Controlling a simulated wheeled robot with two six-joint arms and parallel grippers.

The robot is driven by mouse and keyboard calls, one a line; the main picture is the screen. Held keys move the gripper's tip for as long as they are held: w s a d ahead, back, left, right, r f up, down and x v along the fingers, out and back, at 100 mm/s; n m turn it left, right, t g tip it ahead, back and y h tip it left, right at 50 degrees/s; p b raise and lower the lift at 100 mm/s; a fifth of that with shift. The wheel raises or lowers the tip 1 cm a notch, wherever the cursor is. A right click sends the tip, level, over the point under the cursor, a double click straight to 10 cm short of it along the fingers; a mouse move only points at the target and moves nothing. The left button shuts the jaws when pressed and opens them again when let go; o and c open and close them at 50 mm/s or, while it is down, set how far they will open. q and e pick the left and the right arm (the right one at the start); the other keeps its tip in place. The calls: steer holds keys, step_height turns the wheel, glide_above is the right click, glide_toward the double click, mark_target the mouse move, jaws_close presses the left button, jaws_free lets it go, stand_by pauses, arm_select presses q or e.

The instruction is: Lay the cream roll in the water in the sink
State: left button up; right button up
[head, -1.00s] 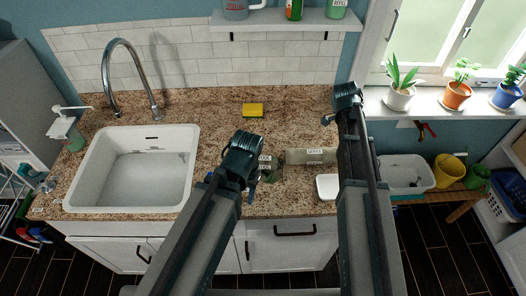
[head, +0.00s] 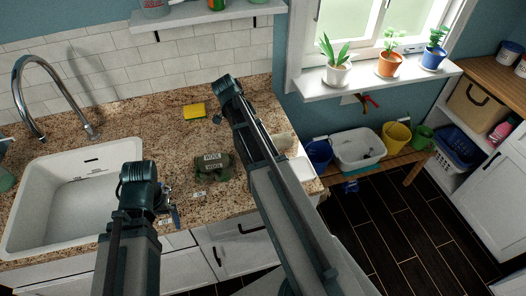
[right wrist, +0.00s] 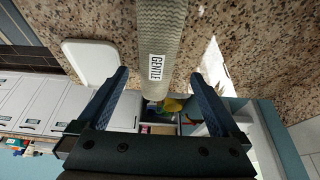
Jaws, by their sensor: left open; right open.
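The cream roll (right wrist: 160,50), ribbed cloth with a "GENTLE" label, lies on the speckled counter in the right wrist view. In the head view my right arm hides most of it, with one end (head: 283,141) showing. My right gripper (right wrist: 160,78) is open, its two fingers spread either side of the roll's near end, not closed on it. The white sink (head: 42,180) is at the left of the head view; I cannot make out the water surface. My left gripper (head: 170,211) is open and empty near the counter's front edge, right of the sink.
Dark green rolls labelled "WOOL" (head: 212,167) lie between my arms. A yellow sponge (head: 194,111) lies behind them. A white dish (right wrist: 92,61) is beside the cream roll. The tap (head: 22,95) arches over the sink. A bench with tubs (head: 359,149) stands right.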

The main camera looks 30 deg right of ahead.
arm_select(q)
steer(key=shift+f+b, duration=1.2)
steer(key=shift+f, duration=0.55)
arm_select(e)
steer(key=shift+x, duration=1.95)
steer(key=shift+s, duration=0.1)
steer(key=b+x, duration=0.5)
steer(key=shift+s+f, duration=0.15)
steer(key=shift+s, duration=0.05)
arm_select(q)
step_height(320, 180, down, 5)
steer(key=shift+r, duration=0.1)
arm_select(e)
jaws_close()
